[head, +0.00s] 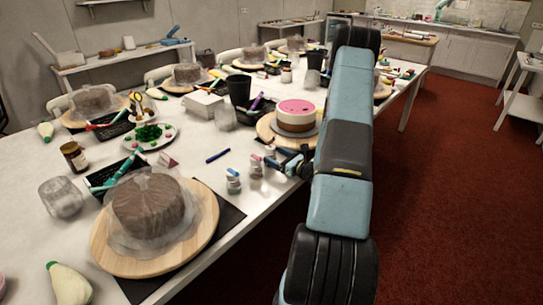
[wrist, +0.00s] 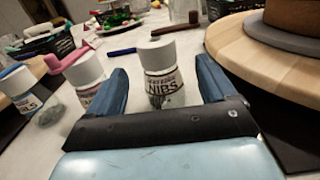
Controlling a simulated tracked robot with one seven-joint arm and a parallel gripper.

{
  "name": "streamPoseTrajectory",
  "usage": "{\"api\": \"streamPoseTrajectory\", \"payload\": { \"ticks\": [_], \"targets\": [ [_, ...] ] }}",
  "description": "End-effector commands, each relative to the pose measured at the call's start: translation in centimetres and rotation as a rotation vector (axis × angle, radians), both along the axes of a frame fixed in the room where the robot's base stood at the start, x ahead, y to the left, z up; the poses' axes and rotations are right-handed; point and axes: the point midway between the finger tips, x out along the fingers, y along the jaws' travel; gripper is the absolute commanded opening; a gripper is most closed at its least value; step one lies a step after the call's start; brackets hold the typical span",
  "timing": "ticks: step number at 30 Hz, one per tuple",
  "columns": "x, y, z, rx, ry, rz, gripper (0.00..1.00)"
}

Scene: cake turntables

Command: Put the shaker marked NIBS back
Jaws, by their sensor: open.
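A small white-capped shaker marked NIBS (wrist: 163,88) stands upright on the table between my gripper's two fingers in the wrist view. My gripper (wrist: 162,76) is open, with a blue finger on each side of the shaker. I see gaps between the shaker and the fingers. In the head view my gripper (head: 287,160) is low at the table's edge, next to a shaker (head: 270,152) it partly hides. A second shaker (wrist: 86,78) with a pinkish label stands left of it, and a third (wrist: 18,88) with blue lettering is at the far left.
A wooden turntable (wrist: 235,52) with a cake is close on the right. A blue pen (head: 217,155) lies behind the shakers. A bagged cake on a wooden board (head: 205,215) stands at the front left.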

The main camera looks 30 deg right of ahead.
Motion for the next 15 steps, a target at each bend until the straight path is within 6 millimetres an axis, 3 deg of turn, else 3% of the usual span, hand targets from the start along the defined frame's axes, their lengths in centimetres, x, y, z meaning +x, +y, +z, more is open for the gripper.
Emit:
{"api": "streamPoseTrajectory", "payload": {
  "ticks": [9, 15],
  "targets": [
    [-5.8, -2.3, 0.0, -0.001, 0.002, -0.004, 0.84],
    [-7.9, -3.0, 0.0, 0.0, 0.001, -0.001, 0.84]
  ]
}}
